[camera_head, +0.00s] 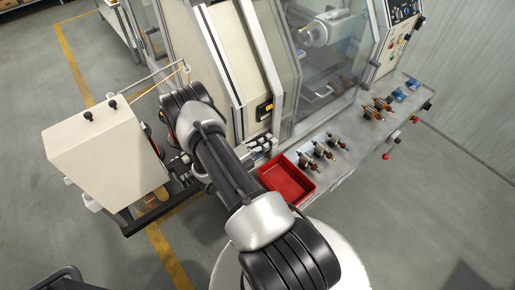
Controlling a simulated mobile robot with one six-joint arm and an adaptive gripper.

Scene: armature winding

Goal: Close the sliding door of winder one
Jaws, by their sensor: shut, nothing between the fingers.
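The winder (185,35) is a cream cabinet with grey metal frames at the top middle. A framed, slanted cream panel (236,62) stands on its front, with a black and yellow fitting (264,109) low on its right side. To its right is a glazed front section (274,50), and a grey spindle head (318,32) shows inside the cabinet. I cannot tell for sure which panel is the sliding door or how far it stands open. My arm crosses the middle and covers the cabinet's lower left. My gripper is hidden behind the arm.
A red tray (287,181) and several small wound parts lie on the grey front ledge (338,165). A control panel (402,25) stands at the upper right. A cream box-shaped unit (107,160) is at the left. The grey floor (440,215) is clear at lower right.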

